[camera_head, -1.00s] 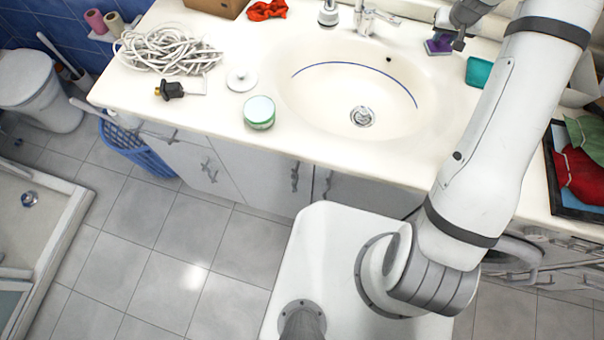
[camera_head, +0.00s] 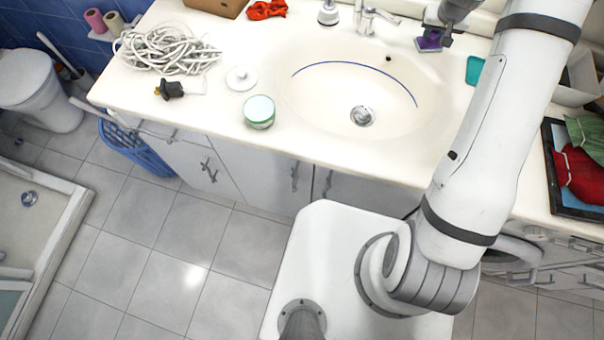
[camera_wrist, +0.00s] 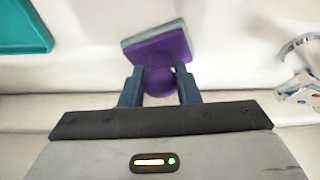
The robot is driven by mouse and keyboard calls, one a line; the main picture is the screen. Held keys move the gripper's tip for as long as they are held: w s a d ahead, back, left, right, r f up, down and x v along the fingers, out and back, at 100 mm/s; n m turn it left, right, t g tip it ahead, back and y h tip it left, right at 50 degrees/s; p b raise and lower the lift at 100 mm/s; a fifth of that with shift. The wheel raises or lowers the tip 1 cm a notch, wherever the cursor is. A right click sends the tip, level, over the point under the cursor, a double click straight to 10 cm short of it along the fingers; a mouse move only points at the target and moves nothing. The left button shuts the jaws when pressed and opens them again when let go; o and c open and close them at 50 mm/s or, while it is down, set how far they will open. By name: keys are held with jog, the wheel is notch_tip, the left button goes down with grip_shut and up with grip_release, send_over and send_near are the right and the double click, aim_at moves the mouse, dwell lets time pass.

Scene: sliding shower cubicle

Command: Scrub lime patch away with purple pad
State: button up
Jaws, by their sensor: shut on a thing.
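The purple pad (camera_head: 430,41) is a small square with a grey layer on its far face and a purple knob. It is beside the right rim of the sink basin (camera_head: 310,100), near the back of the counter. In the wrist view the pad (camera_wrist: 157,46) is ahead of my gripper (camera_wrist: 160,85), whose two blue-grey fingers close around the knob. My gripper also shows in the head view (camera_head: 445,25), partly hidden by its own wrist. Whether the pad touches the counter I cannot tell.
A chrome tap (camera_head: 370,18) stands left of the pad. A teal dish (camera_head: 474,70) lies to its right. A green-rimmed jar (camera_head: 259,112), a white lid (camera_head: 241,78) and coiled rope (camera_head: 170,48) occupy the left counter.

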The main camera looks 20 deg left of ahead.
jog(key=shift+a, duration=1)
jog(key=shift+a, duration=0.1)
jog(key=shift+a, duration=1.15)
jog(key=shift+r, duration=0.1)
notch_tip(320, 180, up, 7)
jog(key=p, duration=0.2)
